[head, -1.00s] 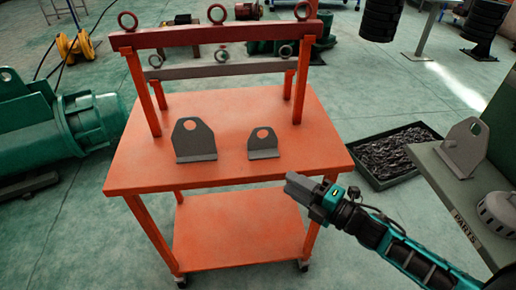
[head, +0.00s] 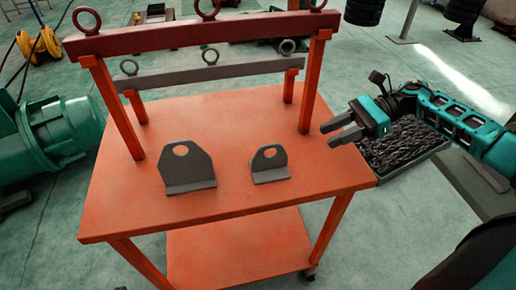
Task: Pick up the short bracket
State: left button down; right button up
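The short bracket (head: 270,166) is a small dark grey plate with a round hole and a foot flange. It stands on the orange cart top (head: 235,206), right of a taller bracket (head: 188,168) of the same kind. My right gripper (head: 337,133) is at the right edge of the cart, to the right of the short bracket and apart from it. Its two fingers are spread with nothing between them, pointing left. My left gripper is not in view.
A red lifting beam (head: 200,35) and a grey beam (head: 210,72) with ring eyes stand on orange posts at the cart's back. A tray of dark chips (head: 402,145) lies on the floor at right. A green machine (head: 55,140) is at left.

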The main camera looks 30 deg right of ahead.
jog(key=shift+w+a+f, duration=0.15)
jog(key=shift+a, duration=0.25)
send_near(284, 155)
jog(key=a+f, duration=0.1)
jog(key=w+a+f+p, duration=0.1)
jog(key=a+f, duration=0.1)
jog(key=shift+w+a, duration=0.2)
jog(key=x, duration=0.3)
jog(key=p+x, duration=0.1)
jog(key=shift+a+r, duration=0.15)
jog(key=shift+a, duration=0.4)
jog(key=shift+a+f, duration=0.25)
jog(key=shift+a, duration=0.1)
grip_shut()
jog(key=shift+r, duration=0.1)
